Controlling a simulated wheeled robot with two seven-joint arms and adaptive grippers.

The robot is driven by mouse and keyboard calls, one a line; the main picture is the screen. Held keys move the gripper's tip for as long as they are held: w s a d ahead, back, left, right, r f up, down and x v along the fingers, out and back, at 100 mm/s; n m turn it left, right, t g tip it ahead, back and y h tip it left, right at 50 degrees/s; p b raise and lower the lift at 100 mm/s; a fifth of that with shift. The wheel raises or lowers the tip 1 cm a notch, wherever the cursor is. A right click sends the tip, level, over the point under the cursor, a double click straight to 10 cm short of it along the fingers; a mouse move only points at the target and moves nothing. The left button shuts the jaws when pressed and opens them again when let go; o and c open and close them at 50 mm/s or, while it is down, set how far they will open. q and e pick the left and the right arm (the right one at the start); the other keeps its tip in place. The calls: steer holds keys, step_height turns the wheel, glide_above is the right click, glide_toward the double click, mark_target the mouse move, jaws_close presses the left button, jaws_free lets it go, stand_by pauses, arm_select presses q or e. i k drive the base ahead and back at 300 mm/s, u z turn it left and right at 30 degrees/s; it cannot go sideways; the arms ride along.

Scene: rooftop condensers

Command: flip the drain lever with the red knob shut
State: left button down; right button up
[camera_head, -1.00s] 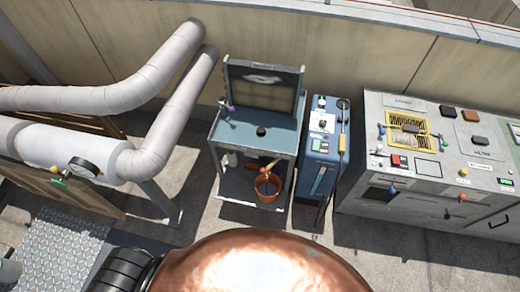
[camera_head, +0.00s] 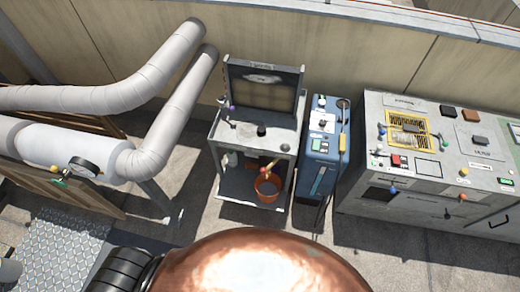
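The drain lever with the red knob (camera_head: 263,170) is under the sink-like stand (camera_head: 222,135), just above an orange bucket (camera_head: 270,195). Its short yellow handle slants from upper right down to the red knob at lower left. The bucket stands on the stand's lower shelf, and its inside looks grey-blue. The stand's top is grey, with a dark round piece (camera_head: 261,130) in the middle. A small purple knob (camera_head: 231,107) is at its back left. Neither of my grippers is in view.
A blue cabinet (camera_head: 323,150) stands close to the right of the stand. A grey control bench (camera_head: 375,215) with several coloured knobs is farther right. Thick white pipes (camera_head: 165,75) and a gauge (camera_head: 84,170) are at left. The floor before the stand is clear.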

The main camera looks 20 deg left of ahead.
mark_target(263, 171)
steer(key=u, duration=1)
steer(key=k, duration=1.05)
steer(key=z, duration=1.35)
steer(key=i, duration=0.5)
steer(key=u, duration=0.05)
